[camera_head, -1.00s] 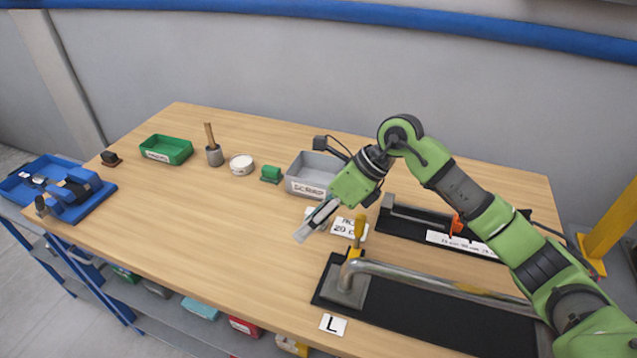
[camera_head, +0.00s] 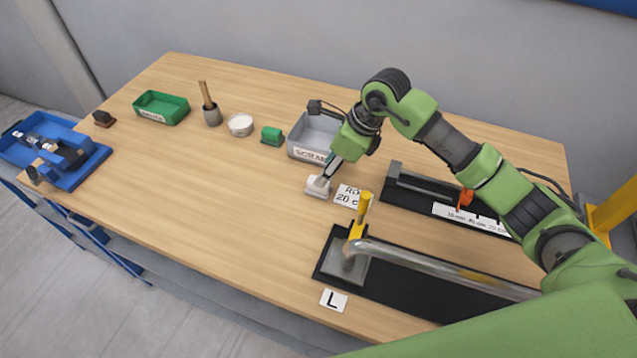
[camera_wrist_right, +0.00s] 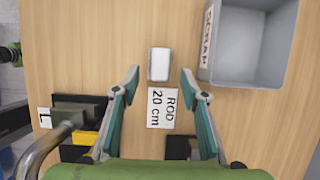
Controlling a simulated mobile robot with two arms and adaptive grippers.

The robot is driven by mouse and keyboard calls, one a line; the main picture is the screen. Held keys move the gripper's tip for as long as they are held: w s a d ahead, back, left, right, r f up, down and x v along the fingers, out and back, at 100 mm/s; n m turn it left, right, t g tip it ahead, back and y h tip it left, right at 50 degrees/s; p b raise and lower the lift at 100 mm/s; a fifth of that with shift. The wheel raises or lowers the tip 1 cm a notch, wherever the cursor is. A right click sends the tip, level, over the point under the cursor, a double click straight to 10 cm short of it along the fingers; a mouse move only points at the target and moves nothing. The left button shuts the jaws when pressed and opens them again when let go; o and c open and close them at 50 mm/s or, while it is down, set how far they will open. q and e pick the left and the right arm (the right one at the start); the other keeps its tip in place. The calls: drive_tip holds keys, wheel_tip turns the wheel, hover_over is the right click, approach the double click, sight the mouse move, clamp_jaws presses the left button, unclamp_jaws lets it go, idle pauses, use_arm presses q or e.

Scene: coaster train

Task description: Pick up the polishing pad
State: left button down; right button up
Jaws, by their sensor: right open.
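A small white block, which looks like the polishing pad (camera_head: 317,188), lies on the wooden table (camera_head: 235,200) beside the "ROD 20 cm" card (camera_head: 348,196). In the right wrist view the pad (camera_wrist_right: 159,64) lies just beyond and between the fingertips, with wood showing on both sides. My right gripper (camera_wrist_right: 160,72) is open and empty, pointing down at the pad. In the head view the right gripper (camera_head: 329,172) is just above the pad and partly overlaps it. My left gripper is not in view.
The grey scrap bin (camera_head: 306,154) stands close behind the gripper. A bent metal pipe with a yellow clamp (camera_head: 363,208) lies on a black fixture in front. A green block (camera_head: 272,136), white tub (camera_head: 240,124) and green tray (camera_head: 160,107) stand farther left. The table's front left is clear.

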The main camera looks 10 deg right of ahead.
drive_tip(key=p+x, duration=0.2)
drive_tip(key=x, duration=0.2)
drive_tip(key=shift+f, duration=0.1)
drive_tip(key=shift+w+a+f, duration=0.1)
drive_tip(key=shift+f, duration=0.3)
clamp_jaws()
